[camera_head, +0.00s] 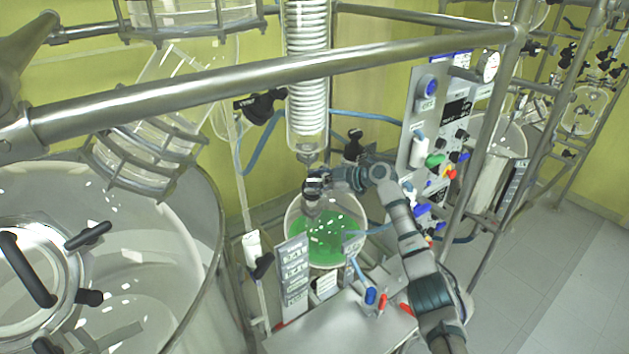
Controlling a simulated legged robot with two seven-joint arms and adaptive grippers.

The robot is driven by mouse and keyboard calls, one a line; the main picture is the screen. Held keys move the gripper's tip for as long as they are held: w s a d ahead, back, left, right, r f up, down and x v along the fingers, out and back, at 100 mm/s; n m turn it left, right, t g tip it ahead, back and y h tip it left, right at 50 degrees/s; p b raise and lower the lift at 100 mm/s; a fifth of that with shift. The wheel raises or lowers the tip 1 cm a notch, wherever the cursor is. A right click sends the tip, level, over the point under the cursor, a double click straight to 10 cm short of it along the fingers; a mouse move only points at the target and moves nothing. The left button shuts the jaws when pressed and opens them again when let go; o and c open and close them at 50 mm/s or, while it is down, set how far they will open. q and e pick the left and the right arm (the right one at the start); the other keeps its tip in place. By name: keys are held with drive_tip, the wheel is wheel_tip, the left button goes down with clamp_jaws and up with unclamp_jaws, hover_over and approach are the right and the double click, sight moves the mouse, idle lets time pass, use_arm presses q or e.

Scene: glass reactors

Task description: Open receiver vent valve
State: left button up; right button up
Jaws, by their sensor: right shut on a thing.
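The receiver (331,252) is a round glass vessel holding green liquid, below the coiled glass condenser (307,65). My right arm reaches in from the lower right and bends left over the receiver. My right gripper (318,186) is at the fittings just above the receiver and below the condenser outlet. It is shut on a small part there, which looks like the receiver vent valve; the fingers mostly hide it, so its handle position cannot be told. A dark valve handle (354,141) stands behind and right of the gripper. My left gripper is not in view.
A control panel (430,125) with colored knobs stands right of my forearm. A thick steel rail (270,75) crosses above. A large glass reactor (190,240) fills the left. Blue hoses (262,140) run behind. Open floor (560,270) lies at right.

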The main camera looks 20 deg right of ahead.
drive_tip(key=shift+n+g, duration=0.5)
drive_tip(key=o, duration=1.2)
drive_tip(key=shift+w, duration=0.1)
drive_tip(key=shift+c, duration=0.2)
drive_tip(key=shift+d, duration=0.15)
drive_tip(key=v, duration=1.1)
drive_tip(key=shift+s+d, duration=0.25)
drive_tip(key=shift+d, duration=0.1)
drive_tip(key=shift+a, duration=0.1)
